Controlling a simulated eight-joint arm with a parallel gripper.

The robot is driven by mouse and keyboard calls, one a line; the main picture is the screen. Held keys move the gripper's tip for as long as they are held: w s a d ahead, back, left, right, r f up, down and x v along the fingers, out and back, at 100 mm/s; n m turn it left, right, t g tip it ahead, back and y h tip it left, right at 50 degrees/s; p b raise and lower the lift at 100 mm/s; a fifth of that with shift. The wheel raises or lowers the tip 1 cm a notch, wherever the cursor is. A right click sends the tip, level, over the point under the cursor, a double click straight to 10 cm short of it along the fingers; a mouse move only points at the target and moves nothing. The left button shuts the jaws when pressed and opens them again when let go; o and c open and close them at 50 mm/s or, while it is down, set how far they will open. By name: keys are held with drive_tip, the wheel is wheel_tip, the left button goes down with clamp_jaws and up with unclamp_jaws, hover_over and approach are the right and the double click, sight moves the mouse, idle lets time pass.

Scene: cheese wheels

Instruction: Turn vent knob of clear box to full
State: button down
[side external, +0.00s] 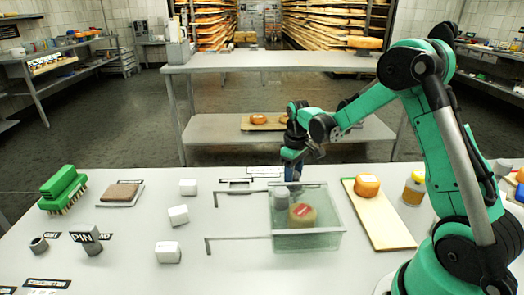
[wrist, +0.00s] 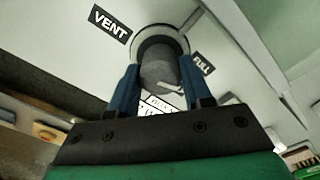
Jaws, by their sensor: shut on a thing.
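The clear box (side external: 310,241) stands on the work table in the side external view, with an orange cheese wheel (side external: 302,214) with a red label inside. My gripper (side external: 292,170) is at the box's far side, pointing down. In the wrist view, my gripper's blue fingers (wrist: 158,67) are shut on the round grey vent knob (wrist: 156,74), one on each side. A VENT label (wrist: 110,24) is at upper left, and a FULL label (wrist: 203,64) is right of the knob. Another label below is partly hidden. I cannot tell the knob's exact setting.
Grey rails (side external: 232,238) extend left from the box. A board with a cheese wheel (side external: 367,187) lies to its right. The table's front middle is clear.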

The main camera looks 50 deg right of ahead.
drive_tip(key=shift+n, duration=1.6)
drive_tip(key=shift+c, duration=1.8)
unclamp_jaws()
drive_tip(key=shift+r, duration=2.85)
